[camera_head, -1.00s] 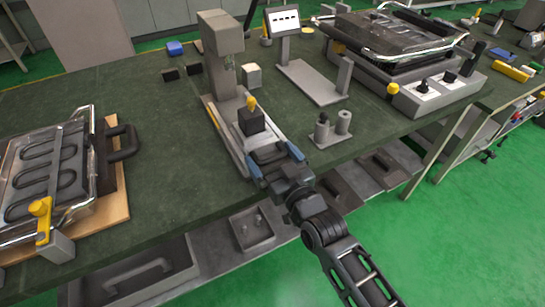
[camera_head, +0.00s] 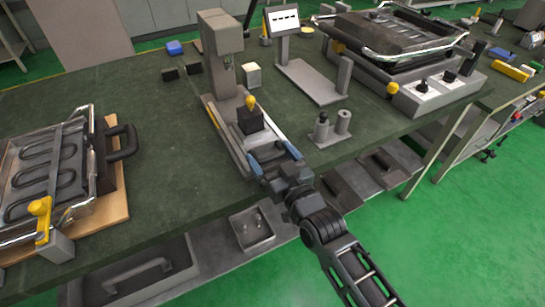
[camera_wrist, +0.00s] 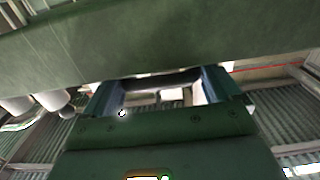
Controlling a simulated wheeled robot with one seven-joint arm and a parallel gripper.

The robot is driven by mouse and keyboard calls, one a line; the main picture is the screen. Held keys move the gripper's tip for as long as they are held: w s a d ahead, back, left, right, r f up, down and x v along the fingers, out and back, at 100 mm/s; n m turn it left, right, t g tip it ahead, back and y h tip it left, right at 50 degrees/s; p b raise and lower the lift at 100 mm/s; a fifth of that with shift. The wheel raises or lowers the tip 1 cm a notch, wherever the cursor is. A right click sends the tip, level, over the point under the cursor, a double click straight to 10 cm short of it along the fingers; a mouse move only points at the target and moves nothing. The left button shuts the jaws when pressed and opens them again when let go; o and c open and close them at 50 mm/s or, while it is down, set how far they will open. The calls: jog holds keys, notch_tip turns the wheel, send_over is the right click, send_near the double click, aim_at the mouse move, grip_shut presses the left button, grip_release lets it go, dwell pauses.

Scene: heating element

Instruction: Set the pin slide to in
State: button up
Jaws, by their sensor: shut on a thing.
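The pin slide's long grey base (camera_head: 226,128) lies on the green bench near its front edge. A black block (camera_head: 250,120) with a yellow knob (camera_head: 250,102) on top sits on it, and a tall grey post stands at its back end. My gripper (camera_head: 270,155) is at the front end of the slide, its two blue fingers on either side. In the wrist view a dark bar (camera_wrist: 162,79) spans between the blue fingers. My gripper is shut on the slide's front part; the exact contact is hard to see.
The tall grey post (camera_head: 220,55) rises behind the block. Two short grey cylinders (camera_head: 342,122) stand to the right on a small plate. A heating element on a wooden board (camera_head: 115,205) lies at left. The bench between is clear.

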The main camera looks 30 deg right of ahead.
aim_at(258, 138)
jog(key=shift+w+b, duration=0.35)
jog(key=shift+w, duration=1.75)
jog(key=o, duration=1.2)
jog(key=s, duration=0.6)
jog(key=shift+s+f+b, duration=0.1)
jog(key=shift+s+b, duration=0.2)
jog(key=shift+b, duration=0.05)
jog(key=shift+s, duration=0.65)
jog(key=shift+c, duration=0.5)
